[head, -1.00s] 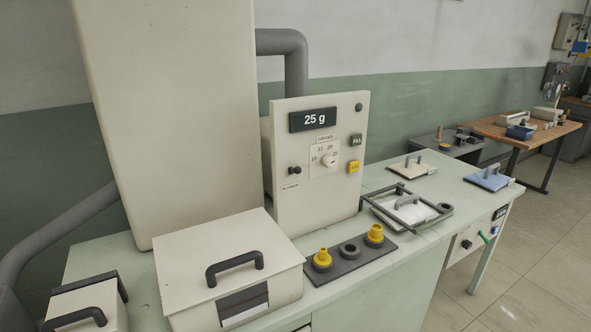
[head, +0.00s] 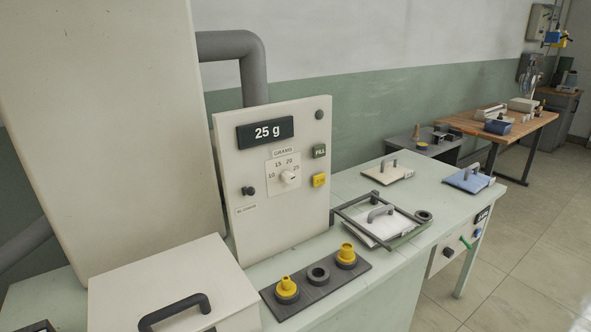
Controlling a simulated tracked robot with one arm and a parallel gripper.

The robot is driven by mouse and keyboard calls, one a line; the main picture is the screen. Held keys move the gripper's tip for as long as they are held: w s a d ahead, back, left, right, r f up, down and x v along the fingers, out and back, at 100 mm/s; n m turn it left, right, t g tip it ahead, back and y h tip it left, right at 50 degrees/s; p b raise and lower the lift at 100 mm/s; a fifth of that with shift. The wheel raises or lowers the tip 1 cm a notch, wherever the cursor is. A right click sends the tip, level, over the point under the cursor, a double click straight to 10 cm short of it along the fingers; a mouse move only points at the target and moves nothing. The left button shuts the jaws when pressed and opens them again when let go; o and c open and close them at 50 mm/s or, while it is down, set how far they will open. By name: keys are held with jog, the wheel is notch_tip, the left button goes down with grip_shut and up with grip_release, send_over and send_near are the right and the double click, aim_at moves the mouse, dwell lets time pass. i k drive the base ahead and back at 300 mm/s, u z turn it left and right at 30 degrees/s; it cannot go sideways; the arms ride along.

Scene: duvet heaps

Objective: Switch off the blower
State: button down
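The blower switch is a small black toggle (head: 249,191) on the left of the cream control panel (head: 240,230), above a label that reads BLOWER. I cannot tell its on or off position. The panel also carries a display (head: 265,132) reading 25 g, a grams dial (head: 290,177), a dark FILL button (head: 319,151), a yellow button (head: 319,180) and a dark round lamp (head: 319,114). My gripper is not in view.
A tall cream cabinet (head: 105,120) with a grey pipe stands left of the panel. A lidded cream box (head: 165,275) sits in front. A dark tray (head: 318,305) holds yellow nozzles. A framed white pad (head: 375,228) lies to the right. A wooden table (head: 540,120) stands beyond.

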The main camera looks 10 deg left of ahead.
aim_at(250, 191)
jog(key=z, duration=0.2)
jog(key=i, duration=1.35)
jog(key=u, duration=0.45)
